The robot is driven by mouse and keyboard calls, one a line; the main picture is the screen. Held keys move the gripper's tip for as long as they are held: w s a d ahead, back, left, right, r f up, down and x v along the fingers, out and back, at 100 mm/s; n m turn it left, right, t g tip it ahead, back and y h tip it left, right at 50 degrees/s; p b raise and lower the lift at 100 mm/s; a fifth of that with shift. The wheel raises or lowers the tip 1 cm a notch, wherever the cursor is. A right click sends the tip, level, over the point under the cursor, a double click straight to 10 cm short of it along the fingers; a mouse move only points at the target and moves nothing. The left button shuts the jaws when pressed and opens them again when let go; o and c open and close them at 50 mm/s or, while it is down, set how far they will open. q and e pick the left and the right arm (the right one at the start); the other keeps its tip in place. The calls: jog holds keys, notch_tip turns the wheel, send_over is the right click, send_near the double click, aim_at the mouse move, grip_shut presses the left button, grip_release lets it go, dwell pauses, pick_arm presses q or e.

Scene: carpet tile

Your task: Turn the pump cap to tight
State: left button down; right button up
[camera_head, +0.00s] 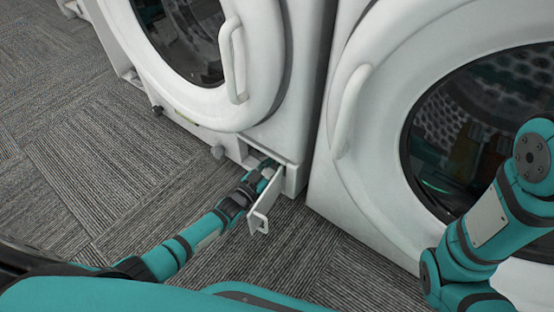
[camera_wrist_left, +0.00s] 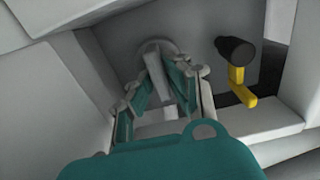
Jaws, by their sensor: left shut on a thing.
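The pump cap (camera_wrist_left: 154,49) is a grey round cap with a raised grip bar, set in the back wall of a small recess low on the white washer. My left gripper (camera_wrist_left: 160,80) reaches into this recess and is shut on the cap's bar, one finger on each side. In the head view the left gripper (camera_head: 267,168) goes in behind the open flap, and the cap is hidden. The fingers hide part of the bar, and I cannot tell how far the cap is turned. My right arm shows at the right; its gripper is out of view.
The open white flap (camera_head: 265,200) stands out beside my left wrist. Right of the cap is a black knob (camera_wrist_left: 236,50) with a yellow lever (camera_wrist_left: 238,85). A second washer (camera_head: 340,190) stands close on the right. Carpet (camera_head: 110,170) in front is clear.

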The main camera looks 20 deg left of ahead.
pick_arm(q)
jog(key=c, duration=1.3)
grip_release()
